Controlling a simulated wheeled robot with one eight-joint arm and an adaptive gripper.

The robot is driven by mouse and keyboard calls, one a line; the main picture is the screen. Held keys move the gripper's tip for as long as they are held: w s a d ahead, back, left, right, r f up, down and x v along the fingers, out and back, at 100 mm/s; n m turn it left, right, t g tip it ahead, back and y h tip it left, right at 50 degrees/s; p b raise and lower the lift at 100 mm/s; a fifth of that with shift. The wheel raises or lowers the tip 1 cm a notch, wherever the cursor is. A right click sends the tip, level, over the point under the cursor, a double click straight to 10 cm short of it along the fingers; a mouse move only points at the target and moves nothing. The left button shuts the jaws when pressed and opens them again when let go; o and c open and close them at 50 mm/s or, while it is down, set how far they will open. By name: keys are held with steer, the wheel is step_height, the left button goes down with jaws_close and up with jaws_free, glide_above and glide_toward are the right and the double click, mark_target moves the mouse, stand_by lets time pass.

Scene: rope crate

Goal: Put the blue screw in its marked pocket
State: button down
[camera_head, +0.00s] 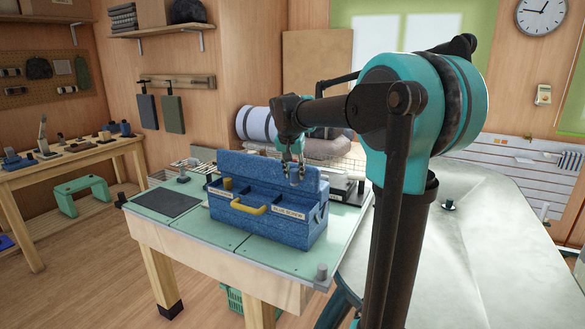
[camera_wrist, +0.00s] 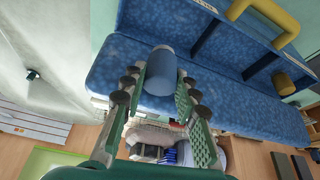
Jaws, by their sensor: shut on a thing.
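The blue screw (camera_wrist: 162,72) appears as a blue cylinder between my fingertips in the wrist view. My gripper (camera_wrist: 165,82) is shut on it. In the head view my gripper (camera_head: 294,178) is above the right part of the blue crate (camera_head: 232,212), in front of its raised back panel; the screw is hard to make out there. The crate also fills the upper wrist view (camera_wrist: 120,70). A label (camera_head: 291,214) on the crate's front right seems to read "BLUE SCREW". The floor of the pocket behind it is hidden.
A yellow handle (camera_head: 248,207) is on the crate's front. A brass-coloured piece (camera_head: 227,184) stands in a left pocket, with dividers between pockets. The crate rests on a green-topped table (camera_head: 190,235); a dark mat (camera_head: 167,203) lies left.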

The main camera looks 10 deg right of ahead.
stand_by(0.3)
steer(key=shift+s+f, duration=0.1)
steer(key=shift+f, duration=4.35)
steer(key=shift+f, duration=0.5)
steer(key=c, duration=1.1)
jaws_free()
steer(key=shift+o, duration=0.2)
steer(key=v, duration=1.2)
